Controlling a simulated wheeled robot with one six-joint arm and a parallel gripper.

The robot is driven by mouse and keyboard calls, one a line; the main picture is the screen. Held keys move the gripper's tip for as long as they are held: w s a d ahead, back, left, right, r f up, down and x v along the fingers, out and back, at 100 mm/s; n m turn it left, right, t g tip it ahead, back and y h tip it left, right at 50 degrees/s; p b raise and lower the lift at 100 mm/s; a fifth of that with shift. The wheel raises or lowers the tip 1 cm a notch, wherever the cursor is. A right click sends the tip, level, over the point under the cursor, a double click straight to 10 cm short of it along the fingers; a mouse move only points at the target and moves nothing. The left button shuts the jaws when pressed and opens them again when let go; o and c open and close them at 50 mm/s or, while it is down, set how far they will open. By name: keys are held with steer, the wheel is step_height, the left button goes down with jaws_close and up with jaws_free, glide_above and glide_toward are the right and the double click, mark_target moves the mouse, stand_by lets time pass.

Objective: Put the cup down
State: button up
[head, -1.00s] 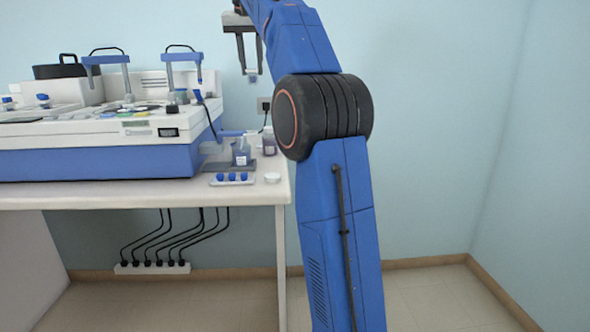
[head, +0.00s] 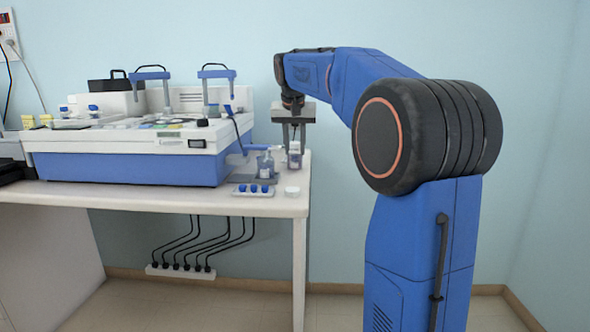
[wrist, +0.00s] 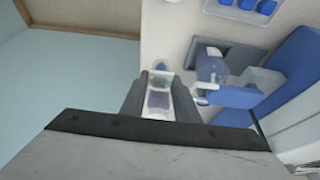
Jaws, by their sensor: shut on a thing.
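My gripper (head: 294,146) is low over the right end of the table. Its two fingers point down and are shut on a small clear cup, which shows purple inside in the wrist view (wrist: 158,98). In the head view, a pale container (head: 295,159) shows at the fingertips; I cannot tell whether it is the held cup or one standing just there. I cannot tell whether the held cup touches the table. A clear bottle (head: 264,166) stands on a dark mat to the left of the gripper and also shows in the wrist view (wrist: 212,65).
The white table (head: 210,204) carries a large white and blue machine (head: 130,165) at the left. A tray with blue caps (head: 253,190) and a small white dish (head: 292,191) lie near the front right corner. The table's right edge is close to my gripper.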

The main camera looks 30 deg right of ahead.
mark_target(294, 159)
steer(key=shift+f, duration=3)
steer(key=o, duration=1)
steer(key=shift+f, duration=0.15)
steer(key=v, duration=1.2)
